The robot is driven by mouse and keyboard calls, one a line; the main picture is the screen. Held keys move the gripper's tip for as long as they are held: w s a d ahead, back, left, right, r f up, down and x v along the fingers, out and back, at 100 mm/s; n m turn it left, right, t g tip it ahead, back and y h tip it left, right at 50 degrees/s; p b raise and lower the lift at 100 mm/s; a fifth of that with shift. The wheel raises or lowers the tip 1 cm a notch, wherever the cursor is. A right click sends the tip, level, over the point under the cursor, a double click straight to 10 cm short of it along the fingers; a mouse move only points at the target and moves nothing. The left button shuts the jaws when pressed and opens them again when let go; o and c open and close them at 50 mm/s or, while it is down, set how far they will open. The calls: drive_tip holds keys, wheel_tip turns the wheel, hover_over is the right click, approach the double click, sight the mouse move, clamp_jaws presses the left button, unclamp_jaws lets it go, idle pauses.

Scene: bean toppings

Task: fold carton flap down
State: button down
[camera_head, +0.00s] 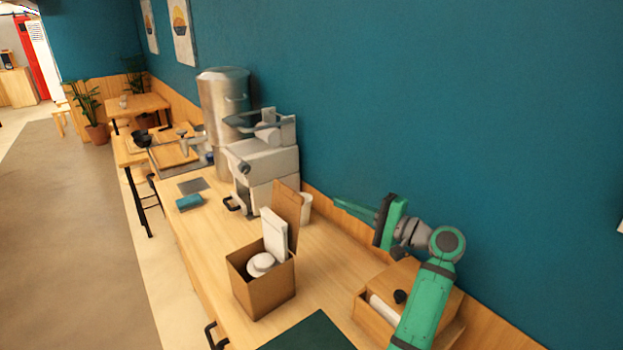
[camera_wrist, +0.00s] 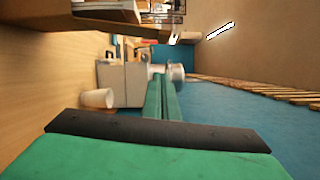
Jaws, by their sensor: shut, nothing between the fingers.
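The open brown carton (camera_head: 262,292) stands on the wooden counter in the head view. Its tall flap (camera_head: 287,208) stands upright at the back right side. A white box (camera_head: 273,236) and a round white item (camera_head: 261,264) are inside it. My gripper (camera_head: 337,201) is shut and empty, in the air to the right of the flap and apart from it, close to the blue wall. In the wrist view my green fingers (camera_wrist: 161,80) lie together. I cannot make out the carton there.
A white cup (camera_head: 305,208) stands behind the flap; it also shows in the wrist view (camera_wrist: 97,98). A grey machine (camera_head: 262,165) and a steel urn (camera_head: 222,100) stand farther back. A wooden box (camera_head: 375,325) is at the right, beneath my arm.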

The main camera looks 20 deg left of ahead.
drive_tip(key=w+a+r, duration=0.1)
drive_tip(key=a, duration=1)
drive_tip(key=shift+a+r, duration=0.2)
drive_tip(key=shift+a, duration=0.1)
